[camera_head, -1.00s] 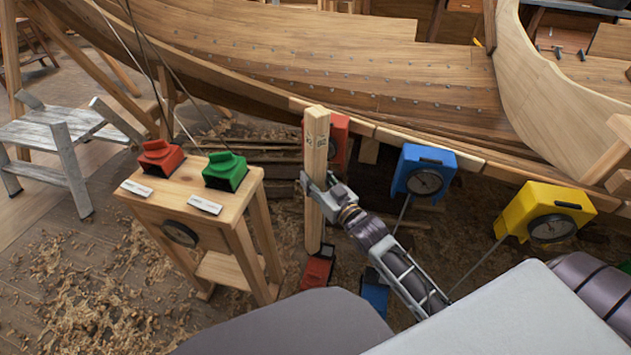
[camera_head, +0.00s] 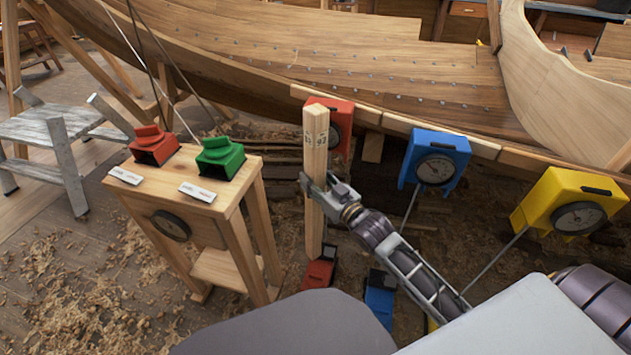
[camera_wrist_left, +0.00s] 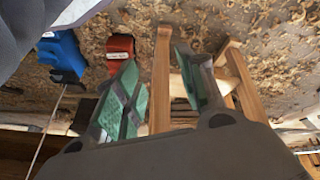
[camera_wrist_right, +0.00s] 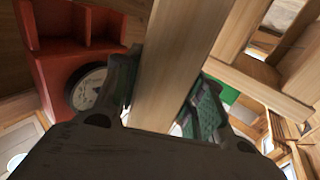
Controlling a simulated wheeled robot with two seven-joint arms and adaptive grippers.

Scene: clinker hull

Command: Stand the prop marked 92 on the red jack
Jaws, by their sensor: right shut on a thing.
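A long square wooden prop (camera_head: 315,150) stands roughly upright, with small marks near its top that I cannot read surely. My right gripper (camera_head: 317,190) is shut on it around mid-length; the prop also runs between the fingers in the right wrist view (camera_wrist_right: 180,60). The red jack (camera_head: 319,274) is on the floor below the prop's foot. I cannot tell whether the foot touches it. The red jack, with a white label, also shows in the left wrist view (camera_wrist_left: 120,46). My left gripper (camera_wrist_left: 156,60) is open and empty there, and out of the head view.
A red gauge box (camera_head: 340,117) is close behind the prop; blue (camera_head: 436,158) and yellow (camera_head: 570,205) ones are at right along the hull. A blue jack (camera_head: 379,300) is beside the red one. A wooden stand (camera_head: 190,200) with red and green blocks is at left.

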